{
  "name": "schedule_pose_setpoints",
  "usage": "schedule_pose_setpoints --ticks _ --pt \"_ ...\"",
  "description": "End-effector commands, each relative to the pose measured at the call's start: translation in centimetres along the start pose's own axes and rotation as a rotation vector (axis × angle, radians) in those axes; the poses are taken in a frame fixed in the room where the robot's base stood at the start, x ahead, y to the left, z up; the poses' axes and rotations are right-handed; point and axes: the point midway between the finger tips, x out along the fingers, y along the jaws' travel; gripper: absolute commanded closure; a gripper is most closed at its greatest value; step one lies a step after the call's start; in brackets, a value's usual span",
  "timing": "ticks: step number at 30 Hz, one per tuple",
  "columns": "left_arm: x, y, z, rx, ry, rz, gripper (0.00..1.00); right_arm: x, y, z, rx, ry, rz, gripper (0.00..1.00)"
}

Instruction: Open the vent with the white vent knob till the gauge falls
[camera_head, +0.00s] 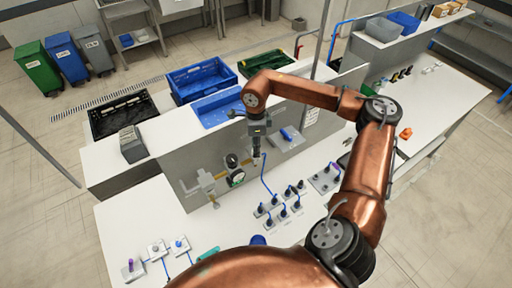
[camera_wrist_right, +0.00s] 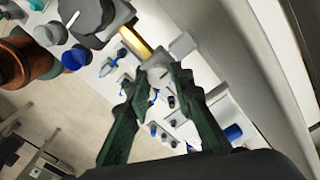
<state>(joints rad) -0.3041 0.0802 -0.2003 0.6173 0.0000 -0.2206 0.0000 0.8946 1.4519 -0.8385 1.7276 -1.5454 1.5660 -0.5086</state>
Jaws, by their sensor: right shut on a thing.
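My right gripper (camera_head: 257,163) reaches down at the wall of the white bench, by the right end of a brass pipe (camera_head: 220,175). In the right wrist view its dark green fingers (camera_wrist_right: 156,78) close on the white vent knob (camera_wrist_right: 157,71), near the brass pipe's end; the fingers partly cover the knob. In the head view the knob is hidden behind the gripper. The gauge (camera_head: 237,180) is a small round dial just left of the gripper; its needle is too small to read. My left gripper is out of view.
Several dark knobs on grey plates with blue lines (camera_head: 283,208) stand on the bench to the right. A blue crate (camera_head: 203,78) and a black crate (camera_head: 123,114) stand behind.

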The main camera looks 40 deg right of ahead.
Motion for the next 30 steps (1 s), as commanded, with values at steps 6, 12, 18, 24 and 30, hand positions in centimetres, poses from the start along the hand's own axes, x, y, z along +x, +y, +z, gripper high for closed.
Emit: schedule_pose_setpoints --ticks 6,12,18,24,30 --pt "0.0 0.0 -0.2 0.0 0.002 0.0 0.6 0.0 0.0 0.0 0.0 0.0 0.0 1.0" --pt "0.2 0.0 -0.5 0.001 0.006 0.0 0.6 0.1 0.0 0.0 0.024 -0.001 -0.001 1.0" --pt "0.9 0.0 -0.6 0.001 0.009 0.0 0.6 0.1 0.0 0.0 0.112 -0.001 -0.001 1.0" --pt "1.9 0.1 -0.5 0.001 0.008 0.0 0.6 0.2 0.0 0.0 0.27 -0.001 -0.002 1.0" --pt "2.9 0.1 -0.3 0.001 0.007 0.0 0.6 0.2 0.0 0.1 0.46 -0.002 -0.002 1.0"
